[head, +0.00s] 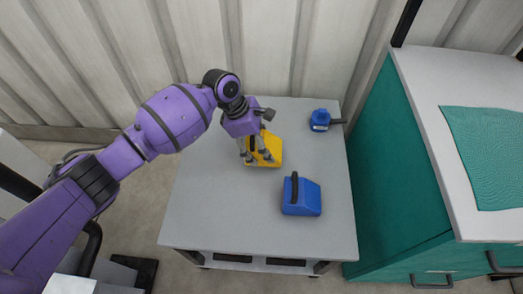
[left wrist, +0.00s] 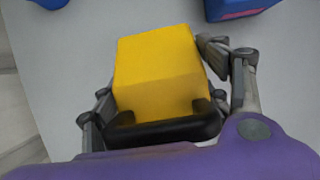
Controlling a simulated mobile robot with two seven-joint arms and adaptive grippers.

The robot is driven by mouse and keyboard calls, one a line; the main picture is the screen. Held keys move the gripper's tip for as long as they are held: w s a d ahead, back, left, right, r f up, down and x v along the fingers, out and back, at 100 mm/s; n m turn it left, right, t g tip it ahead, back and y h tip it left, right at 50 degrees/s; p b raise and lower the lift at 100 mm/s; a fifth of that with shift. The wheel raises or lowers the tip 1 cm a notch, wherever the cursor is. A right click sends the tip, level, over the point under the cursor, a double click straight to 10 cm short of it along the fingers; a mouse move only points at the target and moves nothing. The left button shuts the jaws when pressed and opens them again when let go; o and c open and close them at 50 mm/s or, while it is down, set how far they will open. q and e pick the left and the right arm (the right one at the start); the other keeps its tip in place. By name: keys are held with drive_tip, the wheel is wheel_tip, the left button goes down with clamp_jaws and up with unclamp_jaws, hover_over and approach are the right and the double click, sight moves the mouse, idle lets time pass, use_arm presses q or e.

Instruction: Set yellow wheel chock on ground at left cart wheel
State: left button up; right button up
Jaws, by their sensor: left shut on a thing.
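The yellow wheel chock (head: 267,151) is on or just above the grey cart top (head: 200,203), under my left gripper (head: 257,156). In the left wrist view the chock (left wrist: 160,70) shows as a yellow block with a black handle (left wrist: 165,130) between the fingers. My left gripper (left wrist: 165,108) is shut on the chock at its handle. Whether the chock touches the cart top is hard to tell. A cart wheel is not clearly visible. My right gripper is not in view.
A blue block with a black handle (head: 302,196) sits at the cart's front right. A small blue object (head: 321,119) stands at the back right. A teal cabinet (head: 400,170) closely flanks the cart's right side. A corrugated wall (head: 290,50) stands behind. Floor (head: 145,190) shows on the left.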

use_arm(q)
drive_tip(key=shift+w+f, duration=0.35)
drive_tip(key=shift+f, duration=0.05)
drive_tip(key=shift+w+f+b, duration=0.15)
drive_tip(key=shift+f+b, duration=0.4)
drive_tip(key=shift+f, duration=1.05)
drive_tip(key=shift+f, duration=0.1)
drive_tip(key=o, duration=1.4)
drive_tip(key=shift+f, duration=0.1)
drive_tip(key=shift+o, duration=0.2)
